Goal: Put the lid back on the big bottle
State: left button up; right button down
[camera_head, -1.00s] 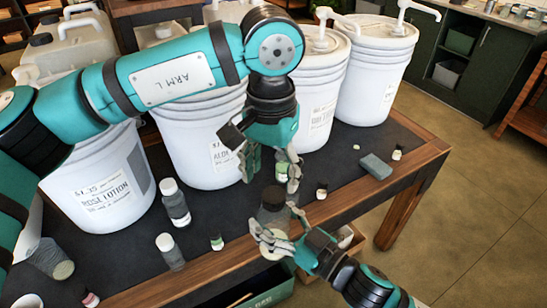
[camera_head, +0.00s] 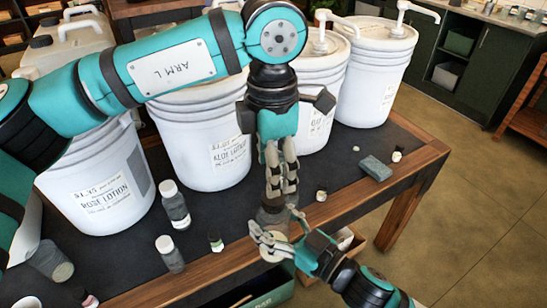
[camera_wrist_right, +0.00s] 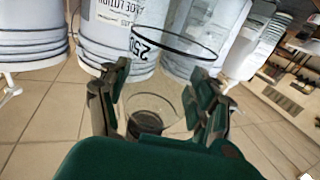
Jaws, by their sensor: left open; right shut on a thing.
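The bottle (camera_head: 268,216) in my right gripper (camera_head: 280,240) is see-through and dark toward its upper part in the head view. In the right wrist view the bottle (camera_wrist_right: 160,85) shows as a clear vessel with a dark rim line, the marking "250" and a dark patch at its lower end. My right gripper (camera_wrist_right: 160,100) is shut around its sides. My left gripper (camera_head: 281,190) points down over the bottle's top, with its fingers close together but open. I cannot make out a lid between them, and they partly hide the bottle's top.
White pump buckets (camera_head: 225,160) line the table's back. White-capped bottles (camera_head: 175,205) stand left on the dark tabletop (camera_head: 215,208). A dark container (camera_head: 50,260) lies tipped at lower left. A grey block (camera_head: 376,168) and small pale disc (camera_head: 356,149) lie right. Floor is clear right of the table.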

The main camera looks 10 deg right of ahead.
pick_arm(q)
jog(key=n, duration=0.5)
jog(key=shift+r, duration=0.2)
jog(key=n, duration=0.4)
jog(key=shift+r+n, duration=0.15)
jog(key=shift+n, duration=0.15)
jog(key=n, duration=0.4)
jog(key=shift+d+r, duration=0.1)
jog(key=n, duration=0.6)
jog(key=shift+r, duration=0.15)
send_over(273, 227)
jog(key=w, duration=0.3)
jog(key=shift+d+f, duration=0.15)
jog(key=shift+f, duration=1.85)
jog(key=shift+d+f, duration=0.1)
jog(key=shift+f, duration=1.9)
